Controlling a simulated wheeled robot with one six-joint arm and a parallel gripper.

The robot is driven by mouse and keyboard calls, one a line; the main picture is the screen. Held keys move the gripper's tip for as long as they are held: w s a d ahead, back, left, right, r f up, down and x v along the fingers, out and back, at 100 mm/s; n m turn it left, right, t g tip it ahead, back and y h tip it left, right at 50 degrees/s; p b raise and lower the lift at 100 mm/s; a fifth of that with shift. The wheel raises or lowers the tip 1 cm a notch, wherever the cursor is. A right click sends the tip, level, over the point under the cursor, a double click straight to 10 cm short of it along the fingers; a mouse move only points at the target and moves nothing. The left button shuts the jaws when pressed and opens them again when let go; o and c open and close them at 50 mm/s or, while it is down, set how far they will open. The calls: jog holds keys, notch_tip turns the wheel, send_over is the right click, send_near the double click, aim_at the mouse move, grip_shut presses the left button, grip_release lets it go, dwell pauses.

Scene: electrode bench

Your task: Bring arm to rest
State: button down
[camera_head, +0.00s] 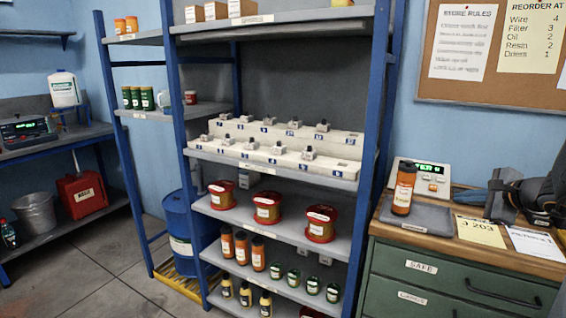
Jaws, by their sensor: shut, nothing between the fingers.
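The task names no other object. The head view looks onto a blue-framed shelf rack (185,120) and a green drawer bench (460,272).
An orange bottle (403,187) stands upright on the scale's grey plate (431,216), beside its lit display (430,168). Red-flanged spools (267,208) fill a shelf. Floor (95,265) is clear at lower left.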

jog(key=s+a+f+n+g+y, duration=0.1)
jog(key=s+a+f+n+g, duration=0.15)
jog(key=a, duration=0.65)
jog(key=s+a+f+n+g+y, duration=0.1)
jog(key=s+a+f+n+g, duration=0.2)
jog(key=a, duration=0.5)
jog(key=s+a+f+n+g+y, duration=0.2)
jog(key=s+a+n, duration=0.15)
jog(key=a, duration=0.55)
jog(key=s+a+f+n+g+h, duration=0.1)
jog(key=s+a+n+g+h, duration=0.1)
jog(key=s+a+n, duration=0.2)
jog(key=s+a+f+n+g+h, duration=0.2)
jog(key=s+a+n+h, duration=0.1)
jog(key=s+n, duration=0.6)
jog(key=shift+s+a+f+n, duration=0.15)
jog(key=shift+s+a+n, duration=0.15)
jog(key=shift+s+a, duration=0.4)
jog(key=shift+w+a, duration=0.1)
jog(key=shift+a, duration=0.05)
